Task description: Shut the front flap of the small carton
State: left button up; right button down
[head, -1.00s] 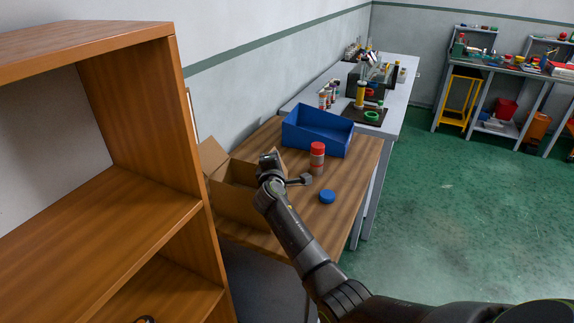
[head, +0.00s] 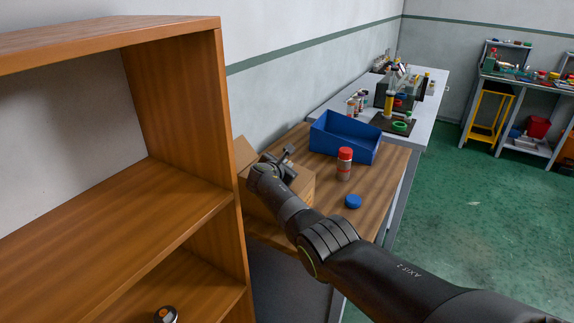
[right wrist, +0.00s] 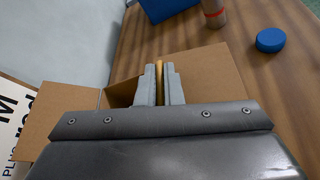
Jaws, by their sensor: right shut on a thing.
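The small carton (head: 262,206) is brown cardboard and stands on the wooden table beside the shelf unit. My arm hides much of its top in the head view. In the right wrist view one flap (right wrist: 208,78) stands out on the right and another flap (right wrist: 58,108) on the left. My left gripper is not in view.
A blue bin (head: 344,138), a red-capped bottle (head: 344,165) and a blue lid (head: 353,201) are on the wooden table (head: 385,165) to the right of the carton. The tall shelf unit (head: 190,100) stands close on the left.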

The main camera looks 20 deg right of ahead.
jog(key=shift+w+a+f+n+b, duration=0.2)
jog(key=shift+f+n+b, duration=0.2)
jog(key=shift+w+a+f+b, duration=0.1)
jog(key=shift+f+b, duration=0.15)
jog(key=shift+b, duration=0.05)
jog(key=c, duration=1.6)
grip_release()
jog(key=shift+w+f, duration=0.15)
jog(key=shift+f, duration=0.05)
jog(key=shift+o, duration=0.2)
jog(key=shift+r, duration=0.1)
jog(key=shift+r, duration=0.3)
notch_tip(320, 180, up, 9)
jog(key=p, duration=0.1)
jog(key=shift+r, duration=0.15)
